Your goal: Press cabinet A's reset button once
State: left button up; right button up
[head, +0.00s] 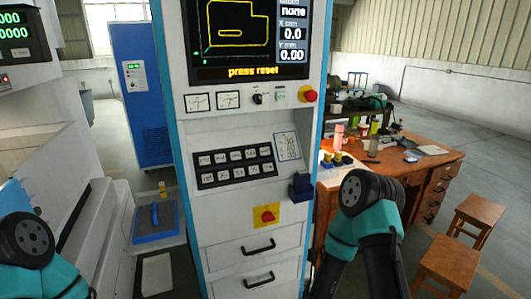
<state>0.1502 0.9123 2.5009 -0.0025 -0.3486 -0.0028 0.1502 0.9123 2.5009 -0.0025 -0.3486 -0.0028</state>
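A tall white control cabinet (222,128) with blue edges stands in the middle of the head view. I cannot read a letter A on it. Its screen (248,40) shows a yellow outline and the words "press reset". Below the screen are two meters, a black knob (257,98), a small pale-green button (280,95) and a red mushroom button (308,94). The button labels are too small to read, so I cannot tell which is reset. My arms show at the lower left and lower right, apart from these controls. Neither gripper's fingertips show.
A black key panel (235,164), a dark blue block (300,187) and a red switch on yellow (266,215) sit lower on the cabinet. A blue cabinet (137,112) stands behind left. A cluttered wooden desk (418,172) and stools (447,264) stand right. Open floor lies beyond.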

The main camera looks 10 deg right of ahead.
grip_shut()
dwell(1.4)
